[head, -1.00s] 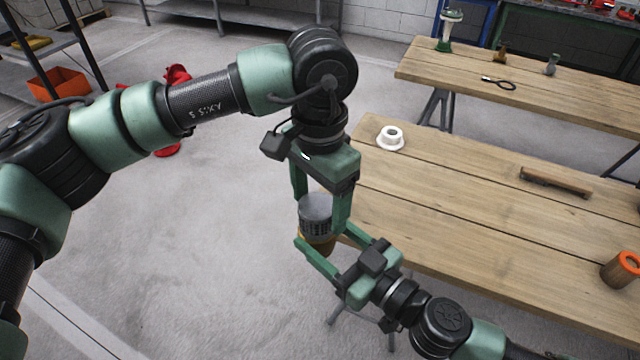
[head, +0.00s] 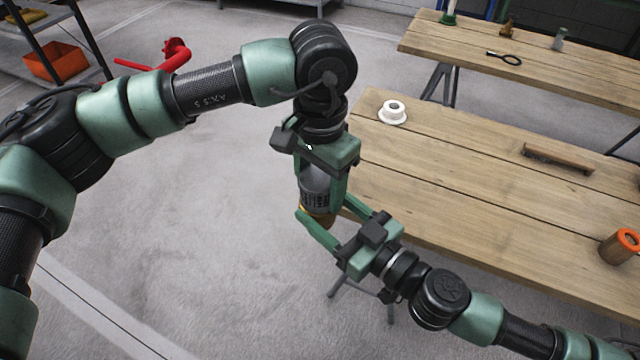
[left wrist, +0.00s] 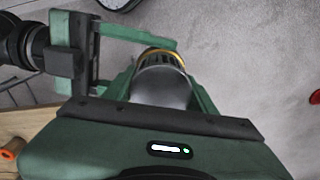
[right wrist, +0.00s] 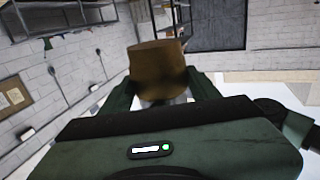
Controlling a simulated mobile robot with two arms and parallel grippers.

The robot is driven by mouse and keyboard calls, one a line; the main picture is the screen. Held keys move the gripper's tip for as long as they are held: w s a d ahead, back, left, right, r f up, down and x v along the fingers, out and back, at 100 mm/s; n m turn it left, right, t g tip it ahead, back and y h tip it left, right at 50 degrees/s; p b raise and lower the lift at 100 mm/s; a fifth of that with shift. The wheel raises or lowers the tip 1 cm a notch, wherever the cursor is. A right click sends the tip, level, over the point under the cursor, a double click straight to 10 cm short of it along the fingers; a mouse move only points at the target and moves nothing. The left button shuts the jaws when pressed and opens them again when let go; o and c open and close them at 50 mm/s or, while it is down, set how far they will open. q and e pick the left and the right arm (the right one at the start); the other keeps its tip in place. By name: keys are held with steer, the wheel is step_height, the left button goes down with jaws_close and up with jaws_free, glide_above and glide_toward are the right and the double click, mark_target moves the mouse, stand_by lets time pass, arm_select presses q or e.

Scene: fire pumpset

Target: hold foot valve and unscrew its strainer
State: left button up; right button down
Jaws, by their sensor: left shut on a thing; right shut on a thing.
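The foot valve is held in the air left of the near workbench. Its grey slotted strainer (head: 316,188) is on top and its brass body (head: 324,217) is below, mostly hidden by fingers. My left gripper (head: 319,203) points down from above and is shut on the strainer. In the left wrist view the strainer (left wrist: 162,88) sits between the fingers, with a brass rim (left wrist: 165,53) beyond it. My right gripper (head: 322,208) comes from the lower right and is shut on the brass body. The brass body (right wrist: 157,62) also shows in the right wrist view. The strainer and body look joined; the thread is hidden.
The near workbench (head: 450,210) holds a white flanged ring (head: 393,111), a wooden bar (head: 557,158) and an orange-rimmed brown cylinder (head: 622,245). The far bench (head: 440,45) carries a black ring-ended tool (head: 511,59) and small fittings. A red object (head: 175,55) stands left. The floor beneath the grippers is mostly clear.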

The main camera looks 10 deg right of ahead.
mark_target(321, 177)
arm_select(q)
steer(key=shift+s+d+n, duration=0.1)
steer(key=shift+d+n, duration=0.05)
steer(key=shift+n, duration=0.95)
steer(key=o, duration=1.5)
steer(key=shift+o, duration=0.2)
steer(key=shift+r, duration=0.15)
step_height(321, 177, up, 4)
steer(key=shift+f, duration=0.1)
steer(key=shift+r, duration=0.3)
steer(key=shift+c, duration=0.5)
steer(key=r+m, duration=0.3)
steer(key=shift+a, duration=0.2)
steer(key=shift+f, duration=3.85)
